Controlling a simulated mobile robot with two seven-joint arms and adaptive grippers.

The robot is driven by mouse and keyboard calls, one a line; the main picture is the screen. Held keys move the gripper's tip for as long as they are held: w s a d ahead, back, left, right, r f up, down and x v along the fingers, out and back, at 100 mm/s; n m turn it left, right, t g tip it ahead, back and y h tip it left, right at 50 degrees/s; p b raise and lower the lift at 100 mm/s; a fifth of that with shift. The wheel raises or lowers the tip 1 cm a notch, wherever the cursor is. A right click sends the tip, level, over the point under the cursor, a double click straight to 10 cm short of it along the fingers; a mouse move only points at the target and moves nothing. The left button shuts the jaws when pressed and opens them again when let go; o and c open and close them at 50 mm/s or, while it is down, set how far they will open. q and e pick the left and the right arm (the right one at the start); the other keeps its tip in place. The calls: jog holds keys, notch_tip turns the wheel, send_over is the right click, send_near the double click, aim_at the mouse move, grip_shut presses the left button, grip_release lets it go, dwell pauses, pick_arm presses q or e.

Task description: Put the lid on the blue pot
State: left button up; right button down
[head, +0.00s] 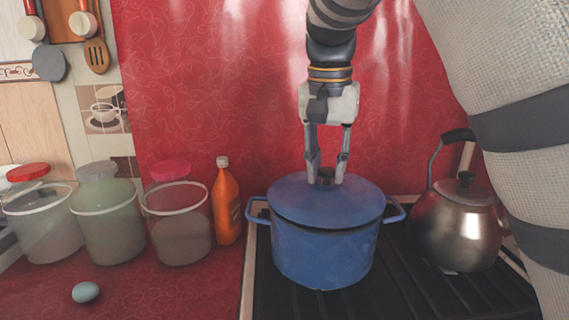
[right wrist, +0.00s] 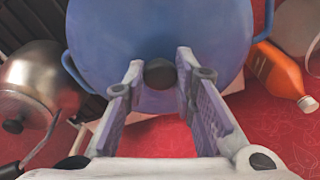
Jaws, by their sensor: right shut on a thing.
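The blue pot (head: 322,260) stands upright on the stove, with a loop handle on each side. My right gripper (head: 327,180) comes down from above, shut on the lid's dark knob (right wrist: 160,73). In the right wrist view, its two fingers stand on either side of the knob, and the blue lid (right wrist: 150,25) fills the space behind. My left gripper is not in view.
A metal kettle (head: 458,230) stands on the stove (head: 395,295) close to the pot's right. An orange bottle (head: 226,205) and several jars (head: 178,228) stand on the red counter to the left. An egg (head: 86,292) lies in front of them. A red wall is behind.

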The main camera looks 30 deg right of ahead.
jog(key=shift+f, duration=0.25)
dwell(0.6)
jog(key=c, duration=1.2)
grip_release()
jog(key=shift+c, duration=0.2)
jog(key=shift+o, duration=0.6)
jog(key=o, duration=0.4)
jog(key=shift+c, duration=0.2)
jog(key=shift+r, duration=0.1)
jog(key=shift+r, duration=3.95)
